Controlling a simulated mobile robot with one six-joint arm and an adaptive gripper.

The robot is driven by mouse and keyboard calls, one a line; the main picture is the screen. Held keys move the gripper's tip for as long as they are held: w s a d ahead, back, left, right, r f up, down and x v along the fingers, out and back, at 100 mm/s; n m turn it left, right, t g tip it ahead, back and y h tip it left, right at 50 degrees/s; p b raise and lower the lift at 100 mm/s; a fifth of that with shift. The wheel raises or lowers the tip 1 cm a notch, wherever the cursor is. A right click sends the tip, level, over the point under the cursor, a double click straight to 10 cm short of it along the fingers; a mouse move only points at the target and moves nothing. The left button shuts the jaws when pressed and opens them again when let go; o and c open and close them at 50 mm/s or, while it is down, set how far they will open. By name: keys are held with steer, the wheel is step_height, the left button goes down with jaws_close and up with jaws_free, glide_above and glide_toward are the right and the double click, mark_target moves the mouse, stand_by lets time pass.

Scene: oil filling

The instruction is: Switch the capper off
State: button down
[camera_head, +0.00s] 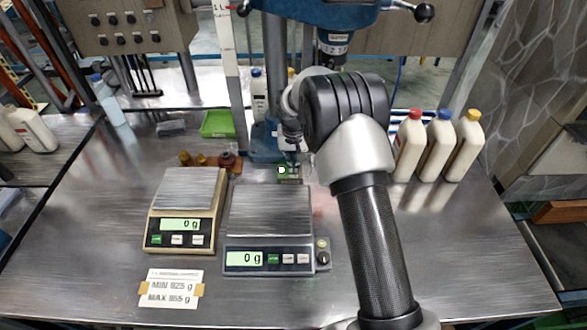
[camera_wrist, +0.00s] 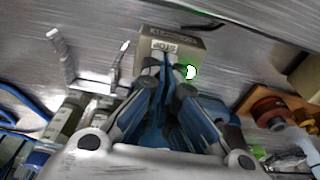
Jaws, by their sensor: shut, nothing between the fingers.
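The capper is the blue machine (camera_head: 310,8) at the back, with a column and a blue base (camera_head: 262,150) on the table. A small switch box (camera_head: 288,180) sits in front of its base. In the wrist view the box (camera_wrist: 193,43) carries a STOP label, and a bright white button ringed in green (camera_wrist: 190,72) glows beside the fingers. My gripper (camera_head: 291,162) is shut and empty, its fingertips (camera_wrist: 164,78) right at the box by the STOP label. The fingers cover the part under the label; I cannot tell whether they touch it.
Two scales (camera_head: 187,190) and (camera_head: 270,210) stand in front, both reading 0 g. Several capped bottles (camera_head: 438,148) stand at the right. A green tray (camera_head: 217,124) and brown caps (camera_head: 227,160) lie left of the box. The front right of the table is clear.

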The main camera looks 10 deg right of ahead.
steer(key=shift+f+b, duration=0.35)
steer(key=shift+f, duration=0.4)
steer(key=shift+r+p, duration=2.4)
steer(key=shift+r, duration=1.15)
steer(key=shift+r, duration=0.1)
steer(key=s+r+n+t, duration=0.1)
steer(key=s+r, duration=1.7)
steer(key=r, duration=0.5)
steer(key=s+n+t, duration=0.1)
steer(key=s, duration=2.2)
steer(key=shift+t, duration=0.4)
